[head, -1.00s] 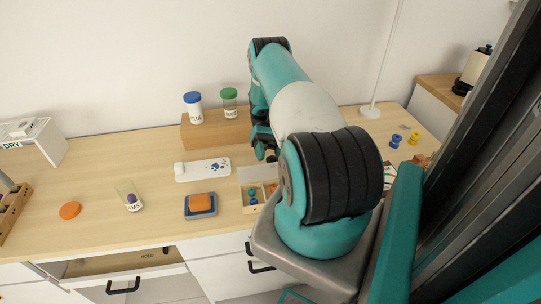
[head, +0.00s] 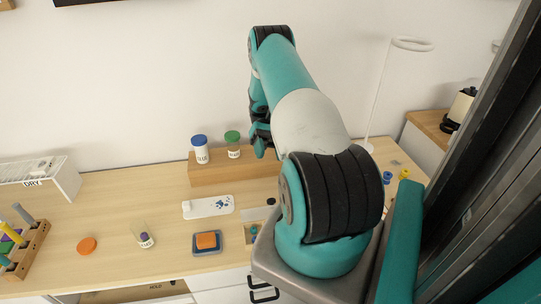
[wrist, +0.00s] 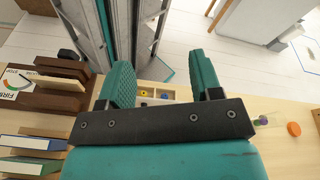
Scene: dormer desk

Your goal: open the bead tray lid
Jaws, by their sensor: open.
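The bead tray (head: 251,232) is a small pale wooden box on the desk, partly hidden by my arm. Its compartments show coloured beads. A grey panel that looks like its lid (head: 255,214) lies at the tray's far side, off the visible compartments, with a small dark knob-like spot (head: 271,201) by it. In the wrist view the tray (wrist: 154,100) shows between my fingers, some way below. My gripper (wrist: 160,78) is open and empty. In the head view my gripper (head: 262,140) is up above the desk in front of the wooden block, clear of the tray.
A wooden block (head: 222,173) carries a blue-capped jar (head: 201,150) and a green-capped jar (head: 234,146). A white tray with a paw print (head: 207,207), an orange sponge on a blue dish (head: 206,241), a clear jar (head: 145,240) and an orange disc (head: 87,245) lie left.

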